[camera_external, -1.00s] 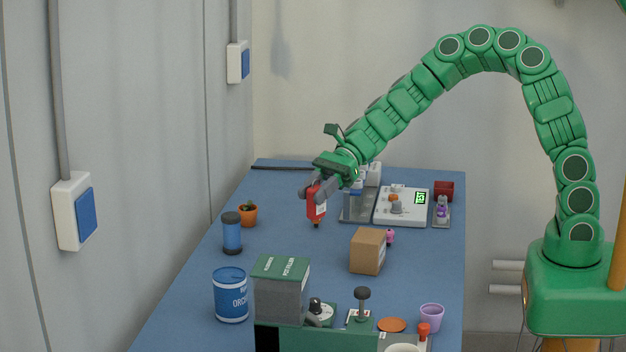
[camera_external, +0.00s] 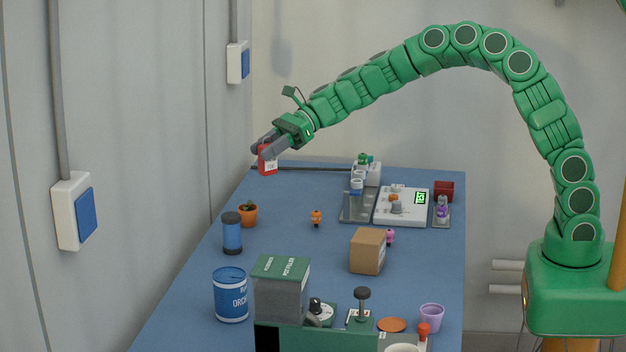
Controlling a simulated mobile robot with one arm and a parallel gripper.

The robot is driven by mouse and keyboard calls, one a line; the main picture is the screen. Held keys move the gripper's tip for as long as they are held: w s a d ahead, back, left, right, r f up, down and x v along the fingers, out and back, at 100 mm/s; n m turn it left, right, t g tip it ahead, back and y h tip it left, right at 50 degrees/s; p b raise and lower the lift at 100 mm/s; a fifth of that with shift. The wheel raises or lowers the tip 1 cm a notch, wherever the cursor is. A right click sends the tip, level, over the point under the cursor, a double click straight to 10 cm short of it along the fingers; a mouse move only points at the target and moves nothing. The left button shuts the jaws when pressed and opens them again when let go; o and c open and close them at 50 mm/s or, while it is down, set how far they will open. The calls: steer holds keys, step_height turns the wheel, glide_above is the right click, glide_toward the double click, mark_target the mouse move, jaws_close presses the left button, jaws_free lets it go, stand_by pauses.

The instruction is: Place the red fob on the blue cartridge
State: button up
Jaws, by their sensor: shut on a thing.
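My gripper (camera_external: 265,150) is shut on the red fob (camera_external: 268,163), which shows a small white label. It holds the fob in the air near the far left end of the blue table. The blue cartridge (camera_external: 232,235), a cylinder with dark ends, stands upright on the table at the left, nearer the camera. In the picture the fob is above and to the right of the cartridge, apart from it. The fingers hide part of the fob.
A terracotta pot with a plant (camera_external: 248,214) stands close beside the cartridge. A small orange figure (camera_external: 316,218), a cardboard box (camera_external: 367,251) and a blue tin (camera_external: 231,296) stand nearby. A white scale (camera_external: 383,212) is further right. The table's far left is mostly clear.

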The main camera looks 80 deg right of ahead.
steer(key=shift+w+a+f, duration=0.1)
steer(key=shift+w+f, duration=1.2)
steer(key=shift+w, duration=0.25)
steer(key=shift+w+d+f, duration=0.1)
steer(key=shift+w+f, duration=1.25)
steer(key=shift+w, duration=0.25)
steer(key=shift+w+a+f, duration=0.1)
steer(key=shift+w+f, duration=1.2)
steer(key=shift+w, duration=0.25)
steer(key=shift+w+f, duration=0.1)
steer(key=shift+f, duration=1.5)
steer(key=shift+f, duration=0.15)
steer(key=o, duration=1)
steer(key=shift+s+d+r, duration=0.3)
steer(key=shift+d+r, duration=0.1)
steer(key=v, duration=1.1)
